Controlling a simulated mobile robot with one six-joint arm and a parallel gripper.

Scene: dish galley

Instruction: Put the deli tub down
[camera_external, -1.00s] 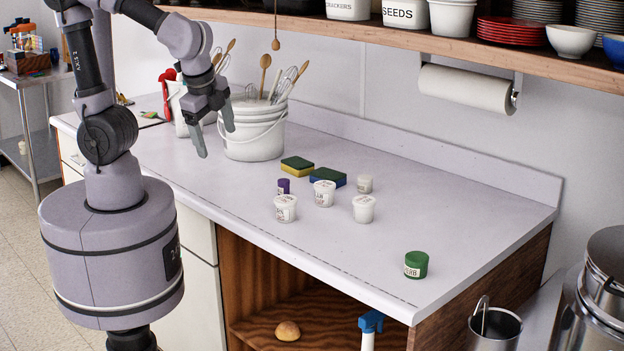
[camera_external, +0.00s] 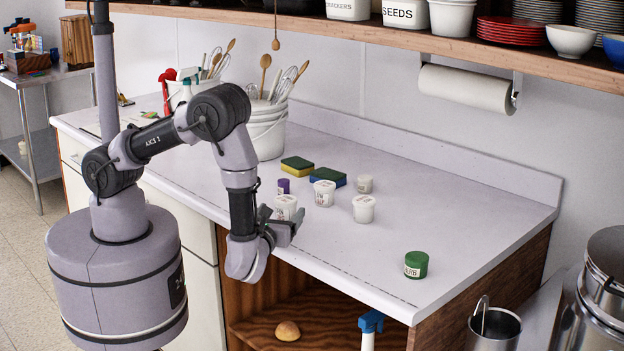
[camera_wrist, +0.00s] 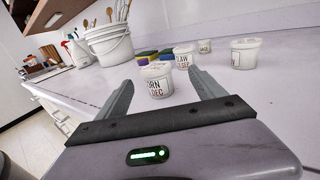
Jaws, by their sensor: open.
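A white deli tub (camera_external: 286,202) with a printed label stands upright on the counter near its front edge. In the wrist view this tub (camera_wrist: 156,80) shows in the gap between my fingers, its label partly readable as "ORN". My gripper (camera_external: 284,222) is low at the counter's front edge, level and facing the tub. In the wrist view my gripper (camera_wrist: 160,77) has its fingers spread, one on each side of the tub, with gaps visible. I cannot tell how far the tub sits between the fingertips. Two similar white tubs (camera_external: 324,193) (camera_external: 364,208) stand behind and to the right.
A green herb jar (camera_external: 416,264) stands at right. A utensil bucket (camera_external: 268,139) stands at back left. The right counter (camera_external: 470,215) is clear.

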